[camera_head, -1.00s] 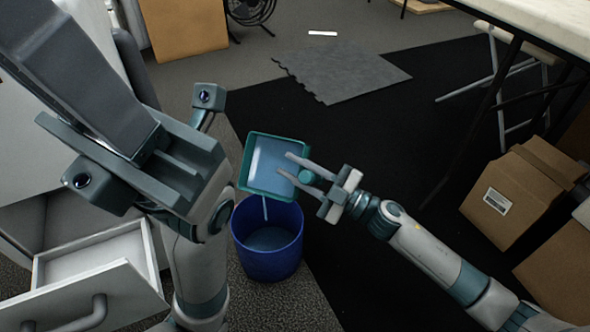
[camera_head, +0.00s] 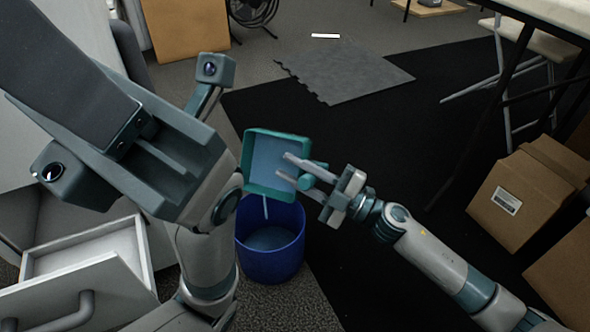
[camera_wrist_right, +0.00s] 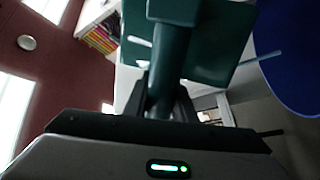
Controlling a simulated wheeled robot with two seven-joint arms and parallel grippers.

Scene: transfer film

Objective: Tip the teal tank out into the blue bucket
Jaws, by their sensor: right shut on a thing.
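The teal tank (camera_head: 277,132) is an open square box, tilted over the blue bucket (camera_head: 268,266). Its bluish inside faces my head camera. A thin pale stream runs from its lower edge down into the bucket, where blue-grey liquid shows. My right gripper (camera_head: 306,174) is shut on the tank's round teal handle, at its right side. In the right wrist view the handle and tank wall (camera_wrist_right: 226,40) are close, with the stream and the bucket (camera_wrist_right: 293,62) at right. My left gripper (camera_head: 165,165) is large at left, apart from the tank; its finger opening is unclear.
An open white drawer (camera_head: 85,256) stands at lower left, beside my left arm. Cardboard boxes (camera_head: 525,200) are at the right, near a table (camera_head: 565,18). A grey mat (camera_head: 345,72) lies behind. The dark floor right of the bucket is open.

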